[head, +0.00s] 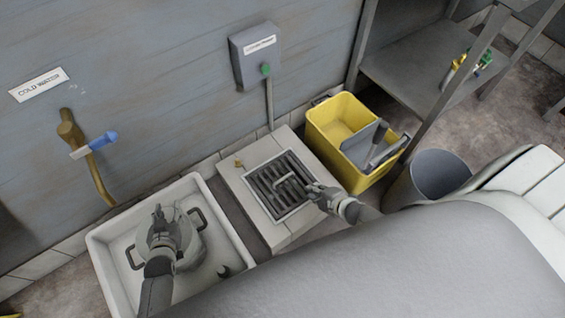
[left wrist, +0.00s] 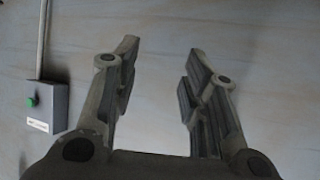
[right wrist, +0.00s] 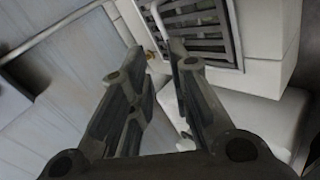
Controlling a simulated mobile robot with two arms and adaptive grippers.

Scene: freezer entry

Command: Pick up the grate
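The grate (head: 268,190) is a dark, square, slotted panel in a pale frame, set in a light block on the floor, with a light handle-like bar on top. My right gripper (head: 312,188) is at the grate's right edge in the head view. In the right wrist view, its fingers (right wrist: 154,50) are apart with nothing between them, and the grate (right wrist: 205,30) shows beyond them at the top. I cannot tell whether it touches the grate. My left gripper (head: 160,214) appears over the white basin; its fingers (left wrist: 165,50) are open and empty in the left wrist view.
The white basin (head: 101,262) left of the grate holds a pale two-handled vessel (head: 192,246). A yellow bucket (head: 318,122) stands behind right, with a grey bin (head: 440,172) beside it. The wall carries a grey switch box (head: 252,60) and a tap (head: 72,132).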

